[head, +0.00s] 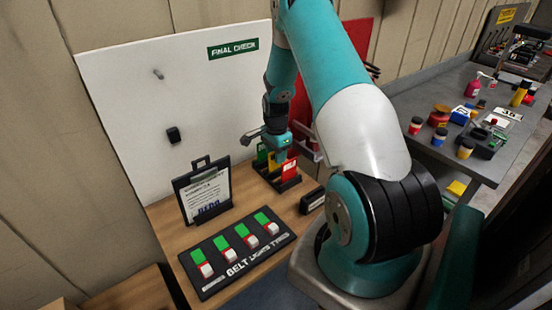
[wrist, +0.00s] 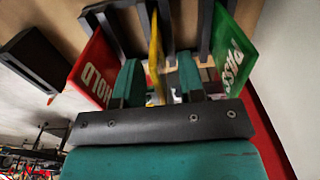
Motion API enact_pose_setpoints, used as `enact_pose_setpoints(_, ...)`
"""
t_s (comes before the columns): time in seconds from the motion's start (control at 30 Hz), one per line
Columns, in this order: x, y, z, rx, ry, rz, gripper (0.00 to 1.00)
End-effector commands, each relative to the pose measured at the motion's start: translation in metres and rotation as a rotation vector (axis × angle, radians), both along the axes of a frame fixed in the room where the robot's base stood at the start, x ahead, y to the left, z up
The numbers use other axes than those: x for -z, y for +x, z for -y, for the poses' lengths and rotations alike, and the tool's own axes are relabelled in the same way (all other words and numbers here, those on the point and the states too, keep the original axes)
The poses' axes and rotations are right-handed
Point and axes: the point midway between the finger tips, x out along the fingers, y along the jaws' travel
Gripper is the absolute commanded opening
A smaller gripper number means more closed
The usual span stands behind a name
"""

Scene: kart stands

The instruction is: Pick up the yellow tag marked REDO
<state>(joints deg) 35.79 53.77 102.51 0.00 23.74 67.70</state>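The yellow tag (wrist: 155,45) stands edge-on in a dark slotted rack (wrist: 205,22), between a red HOLD tag (wrist: 95,68) on the left and a green PASS tag (wrist: 232,52) on the right. Its marking cannot be read from here. My gripper (wrist: 160,80) is open, with one teal finger on each side of the yellow tag. In the head view my gripper (head: 278,148) is over the rack (head: 290,185) and partly hides the tags.
A clipboard (head: 205,190) stands left of the rack on the wooden bench. A switch panel (head: 237,252) lies in front, and a small black block (head: 312,200) sits right of it. A white FINAL CHECK board (head: 180,100) rises behind. A grey table (head: 480,160) with jars is at right.

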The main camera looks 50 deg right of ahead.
Motion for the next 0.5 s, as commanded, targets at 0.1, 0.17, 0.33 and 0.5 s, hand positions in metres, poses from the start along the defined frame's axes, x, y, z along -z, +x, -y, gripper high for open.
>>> enact_pose_setpoints(0.1, 0.0085, -0.0006, -0.0001, 0.000, 0.000, -0.001, 0.36)
enact_pose_setpoints(0.17, 0.0105, -0.0005, 0.0000, 0.000, 0.000, 0.000, 0.36)
enact_pose_setpoints(0.33, 0.0109, -0.0003, 0.0001, 0.000, 0.000, 0.000, 0.36)
enact_pose_setpoints(0.5, 0.0107, -0.0004, 0.0002, 0.001, 0.000, 0.000, 0.00)
